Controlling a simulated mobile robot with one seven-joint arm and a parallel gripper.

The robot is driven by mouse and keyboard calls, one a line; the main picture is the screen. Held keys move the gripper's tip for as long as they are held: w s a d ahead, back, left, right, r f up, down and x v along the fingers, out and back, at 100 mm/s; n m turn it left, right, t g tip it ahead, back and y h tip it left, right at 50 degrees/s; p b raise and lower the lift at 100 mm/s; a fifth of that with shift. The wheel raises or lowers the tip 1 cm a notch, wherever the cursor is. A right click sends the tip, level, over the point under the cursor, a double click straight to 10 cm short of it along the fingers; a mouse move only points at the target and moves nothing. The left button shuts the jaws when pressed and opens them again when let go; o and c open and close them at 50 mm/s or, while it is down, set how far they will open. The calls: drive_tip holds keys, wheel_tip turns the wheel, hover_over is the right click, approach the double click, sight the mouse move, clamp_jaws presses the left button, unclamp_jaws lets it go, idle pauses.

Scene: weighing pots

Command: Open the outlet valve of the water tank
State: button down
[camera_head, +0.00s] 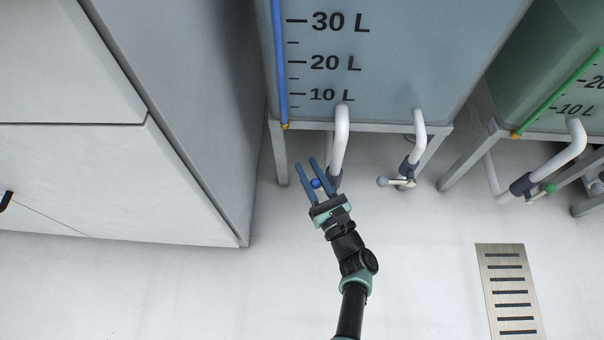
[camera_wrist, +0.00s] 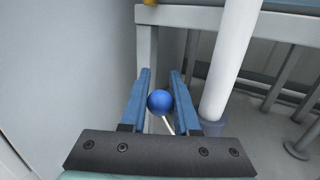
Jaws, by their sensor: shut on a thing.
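The water tank (camera_head: 400,60) is blue-grey with 10 L, 20 L and 30 L marks and stands on a grey frame. A white outlet pipe (camera_head: 341,135) comes down from its front to a valve whose lever ends in a blue ball knob (camera_head: 316,184). My gripper (camera_head: 313,172) is at this knob, its two blue fingers on either side of it. In the wrist view the blue knob (camera_wrist: 160,102) sits between the fingers (camera_wrist: 160,88), with a thin pale lever running down from it. The gripper is shut on the knob. The valve body is mostly hidden behind the gripper.
A second white pipe (camera_head: 418,135) with a grey-blue knob (camera_head: 382,181) is to the right. A green tank (camera_head: 540,80) with a green valve knob (camera_head: 549,188) stands further right. A grey cabinet (camera_head: 190,90) is close on the left. A floor drain (camera_head: 509,290) lies at lower right.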

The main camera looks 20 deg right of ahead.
drive_tip(key=shift+s+d+r+m+t+b, duration=0.2)
drive_tip(key=shift+d+r+m+t, duration=0.15)
drive_tip(key=shift+m, duration=0.35)
drive_tip(key=shift+s+d+r+m+t+b, duration=0.15)
drive_tip(key=shift+d+m+t, duration=0.2)
drive_tip(key=shift+m, duration=0.35)
drive_tip(key=c, duration=0.7)
unclamp_jaws()
drive_tip(key=shift+o, duration=0.2)
drive_tip(key=shift+d+r, duration=0.1)
drive_tip(key=shift+w, duration=0.1)
